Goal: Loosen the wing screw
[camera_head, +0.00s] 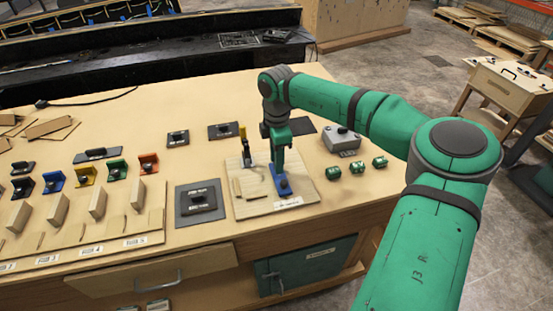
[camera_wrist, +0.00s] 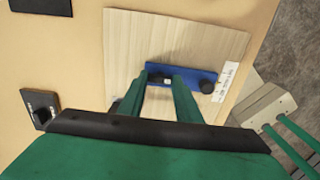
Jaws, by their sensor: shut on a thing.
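A light wooden board (camera_head: 247,208) with a white label lies on the bench, and it also shows in the wrist view (camera_wrist: 130,40). In the head view, my gripper (camera_head: 277,171) stands over the blue plate (camera_head: 283,188).
A black plate with a block (camera_head: 198,203) lies left of the board. Coloured brackets (camera_head: 84,176) are further left.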

